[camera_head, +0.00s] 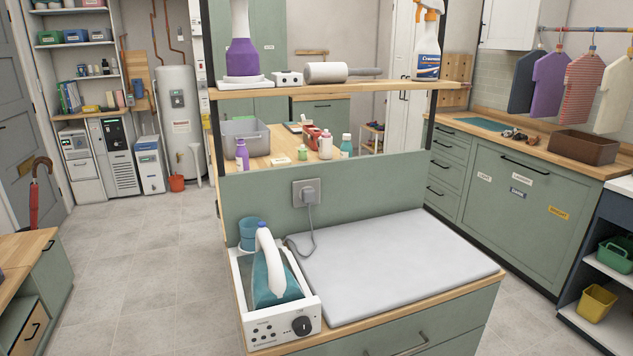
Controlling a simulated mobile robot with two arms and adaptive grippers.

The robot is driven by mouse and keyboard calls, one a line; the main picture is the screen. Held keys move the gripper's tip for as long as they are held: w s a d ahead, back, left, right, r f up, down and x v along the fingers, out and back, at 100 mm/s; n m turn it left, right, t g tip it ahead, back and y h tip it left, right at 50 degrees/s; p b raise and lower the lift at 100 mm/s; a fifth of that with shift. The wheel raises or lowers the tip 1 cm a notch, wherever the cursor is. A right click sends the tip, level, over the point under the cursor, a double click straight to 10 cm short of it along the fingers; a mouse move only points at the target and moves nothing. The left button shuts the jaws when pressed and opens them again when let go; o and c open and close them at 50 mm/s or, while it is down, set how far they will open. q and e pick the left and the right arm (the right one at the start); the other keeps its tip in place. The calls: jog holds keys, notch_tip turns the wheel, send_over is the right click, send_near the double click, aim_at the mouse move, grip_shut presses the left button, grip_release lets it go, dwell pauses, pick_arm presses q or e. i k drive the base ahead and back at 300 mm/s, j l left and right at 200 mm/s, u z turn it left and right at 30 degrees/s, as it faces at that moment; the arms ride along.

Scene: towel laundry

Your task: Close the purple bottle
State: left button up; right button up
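A small purple bottle (242,155) stands upright on the wooden counter behind the green panel, near a grey bin. It is too small here to tell whether its top is open or capped. A small green-topped item (302,152) stands further right. A larger purple-and-white bottle (241,57) stands on the upper shelf, its top cut off by the picture edge. Neither of my grippers is in view.
The grey bin (245,137), a white bottle (325,145) and a teal bottle (346,146) share the rear counter. An iron (268,265) on its station and a grey ironing pad (395,262) occupy the front counter. The tiled floor (150,260) at left is clear.

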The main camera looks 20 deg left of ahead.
aim_at(243, 164)
jog(key=z, duration=1.6)
jog(key=k+j, duration=0.15)
jog(key=j, duration=0.5)
jog(key=k+j, duration=0.2)
jog(key=j, duration=0.45)
jog(key=k+j, duration=0.15)
jog(key=j, duration=0.45)
jog(key=k+j, duration=0.2)
jog(key=j, duration=0.45)
jog(key=k+j, duration=0.15)
jog(key=j, duration=0.5)
jog(key=k+j, duration=0.15)
jog(key=j, duration=0.5)
jog(key=k+j, duration=0.2)
jog(key=j, duration=0.45)
jog(key=k+j, duration=0.15)
jog(key=j, duration=0.45)
